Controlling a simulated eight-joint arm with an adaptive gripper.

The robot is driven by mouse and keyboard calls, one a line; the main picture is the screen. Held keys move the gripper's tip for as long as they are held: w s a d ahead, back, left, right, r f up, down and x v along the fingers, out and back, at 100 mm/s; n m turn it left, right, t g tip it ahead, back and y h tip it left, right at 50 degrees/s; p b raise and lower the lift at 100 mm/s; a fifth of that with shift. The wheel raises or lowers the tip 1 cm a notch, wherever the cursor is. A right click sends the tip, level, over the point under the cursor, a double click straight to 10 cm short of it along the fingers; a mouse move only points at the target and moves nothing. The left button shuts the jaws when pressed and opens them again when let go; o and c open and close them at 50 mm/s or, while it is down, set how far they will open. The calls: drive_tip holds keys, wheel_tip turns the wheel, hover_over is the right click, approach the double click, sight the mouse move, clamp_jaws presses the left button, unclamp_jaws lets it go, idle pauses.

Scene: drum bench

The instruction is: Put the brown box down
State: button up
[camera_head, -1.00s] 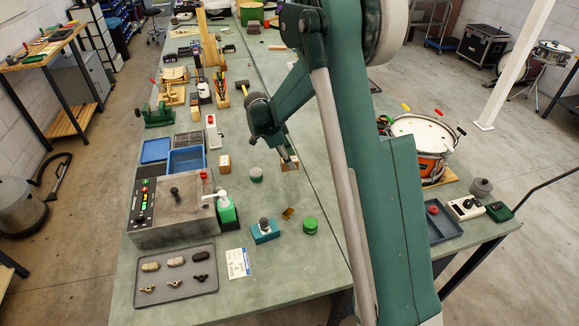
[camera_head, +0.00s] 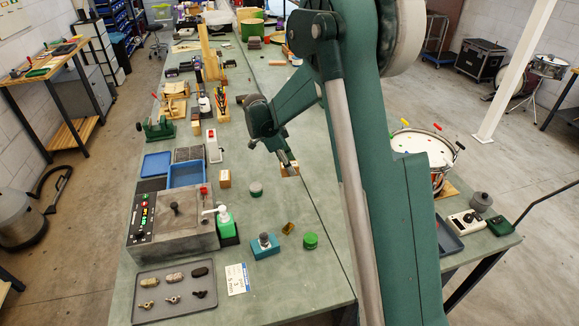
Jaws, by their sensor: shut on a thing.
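My gripper (camera_head: 289,168) points down near the middle of the bench, to the right of the green-lidded jar. It is shut on a small brown box (camera_head: 291,171), which is partly hidden behind the fingers. The box is at or just above the green bench top (camera_head: 262,210); I cannot tell whether it touches. A second small wooden box (camera_head: 225,179) stands on the bench to the left, apart from the gripper.
A drum (camera_head: 428,150) stands at right.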

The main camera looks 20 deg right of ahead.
drive_tip(key=shift+d, duration=0.1)
drive_tip(key=w+d, duration=0.6)
drive_tip(key=d, duration=0.4)
drive_tip(key=w+d+n, duration=0.1)
drive_tip(key=w+d, duration=0.5)
drive_tip(key=d, duration=0.4)
drive_tip(key=shift+r, duration=0.15)
drive_tip(key=shift+a+f, duration=0.1)
drive_tip(key=shift+f, duration=3.05)
drive_tip(key=shift+f, duration=0.1)
drive_tip(key=shift+f, duration=1.75)
drive_tip(key=shift+f+b, duration=0.15)
drive_tip(key=shift+b, duration=0.15)
